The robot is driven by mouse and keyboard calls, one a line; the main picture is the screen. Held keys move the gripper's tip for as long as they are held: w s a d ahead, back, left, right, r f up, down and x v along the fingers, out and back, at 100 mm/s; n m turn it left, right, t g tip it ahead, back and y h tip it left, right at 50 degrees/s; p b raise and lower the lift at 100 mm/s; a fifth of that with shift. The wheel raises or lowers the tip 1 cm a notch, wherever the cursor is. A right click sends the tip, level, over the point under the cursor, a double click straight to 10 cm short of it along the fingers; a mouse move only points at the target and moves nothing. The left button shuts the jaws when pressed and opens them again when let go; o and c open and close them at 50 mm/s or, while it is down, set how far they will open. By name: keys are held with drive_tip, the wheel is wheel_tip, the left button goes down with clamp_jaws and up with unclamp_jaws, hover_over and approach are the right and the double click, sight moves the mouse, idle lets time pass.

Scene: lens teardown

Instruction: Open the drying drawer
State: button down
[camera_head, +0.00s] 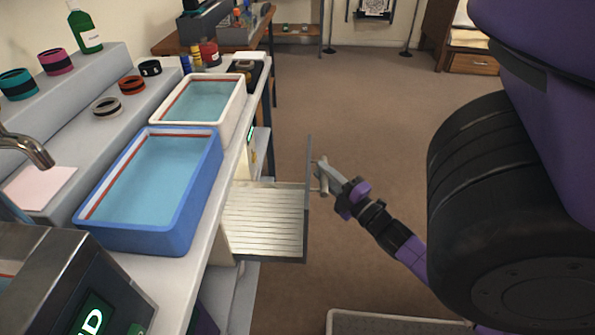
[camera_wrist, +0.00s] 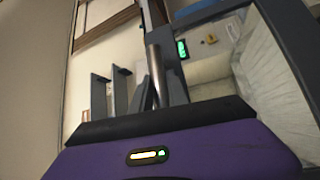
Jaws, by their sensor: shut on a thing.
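The drying drawer (camera_head: 265,218) stands pulled out from under the counter on the right side in the head view. Its pale ribbed floor shows, with a thin dark grey front panel (camera_head: 308,165). My gripper (camera_head: 323,176) is at the outer face of that front, shut on the drawer's handle. In the wrist view a silver round bar (camera_wrist: 155,68), the handle, stands close to my grey fingers. The exact contact is partly hidden. A small green display (camera_wrist: 182,48) shows behind the bar.
A blue tray (camera_head: 215,170) and a white tray (camera_head: 240,105) of liquid stand on the counter, with several lens rings on the stepped shelf (camera_head: 115,62). Brown floor (camera_head: 375,110) is open beyond the drawer. A light-rimmed mat or tray (camera_head: 380,316) lies at the bottom.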

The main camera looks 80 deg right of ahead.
drive_tip(key=shift+s+d+f, duration=0.1)
drive_tip(key=shift+s, duration=1.55)
drive_tip(key=c, duration=1.6)
unclamp_jaws()
drive_tip(key=shift+o, duration=0.2)
drive_tip(key=shift+s, duration=0.1)
drive_tip(key=v, duration=0.7)
drive_tip(key=shift+s+a, duration=0.2)
drive_tip(key=shift+a, duration=0.1)
drive_tip(key=shift+s, duration=0.1)
